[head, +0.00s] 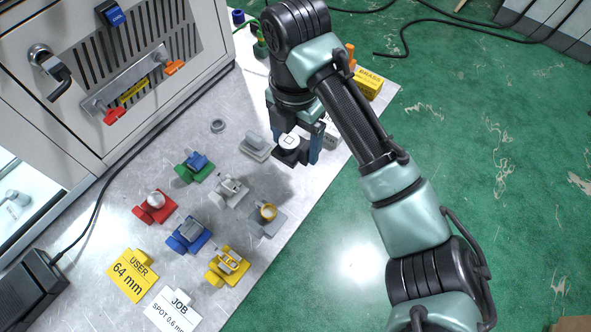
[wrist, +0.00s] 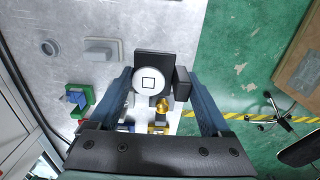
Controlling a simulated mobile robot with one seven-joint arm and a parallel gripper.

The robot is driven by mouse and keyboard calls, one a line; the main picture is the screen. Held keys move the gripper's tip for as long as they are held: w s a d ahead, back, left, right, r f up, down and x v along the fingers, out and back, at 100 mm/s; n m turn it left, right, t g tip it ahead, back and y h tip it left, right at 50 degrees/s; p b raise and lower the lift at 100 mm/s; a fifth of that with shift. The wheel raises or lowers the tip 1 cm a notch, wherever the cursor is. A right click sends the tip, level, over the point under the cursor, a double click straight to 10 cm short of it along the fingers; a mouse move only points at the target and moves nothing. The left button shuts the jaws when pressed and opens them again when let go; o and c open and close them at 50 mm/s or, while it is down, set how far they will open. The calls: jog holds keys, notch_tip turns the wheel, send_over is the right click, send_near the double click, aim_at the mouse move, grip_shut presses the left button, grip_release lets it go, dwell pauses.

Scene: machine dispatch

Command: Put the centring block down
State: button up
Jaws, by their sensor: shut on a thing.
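The centring block, a dark block with a white round top marked with a square, is at my gripper in the head view (head: 289,143). It also shows in the wrist view (wrist: 155,62), between the two blue fingers. My gripper (head: 296,150), in the wrist view (wrist: 160,88), is shut on this block and points down over the right part of the metal bench (head: 245,200). The fingers and the arm hide part of the block. I cannot tell whether its underside touches the bench.
A grey block (head: 256,147) lies just left of my gripper, with a small ring (head: 217,125) beyond. Coloured holders, including green (head: 194,168), red (head: 154,206) and yellow (head: 227,266), stand towards the front. A yellow brass box (head: 368,84) is behind my arm.

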aim_at(295, 144)
notch_tip(295, 144, down, 8)
jog(key=shift+f, duration=0.15)
dwell(0.4)
jog(key=o, duration=1.3)
jog(key=shift+f+b, duration=0.1)
jog(key=shift+b, duration=0.2)
notch_tip(295, 144, up, 12)
jog(key=shift+r+p, duration=0.15)
jog(key=shift+p, duration=0.7)
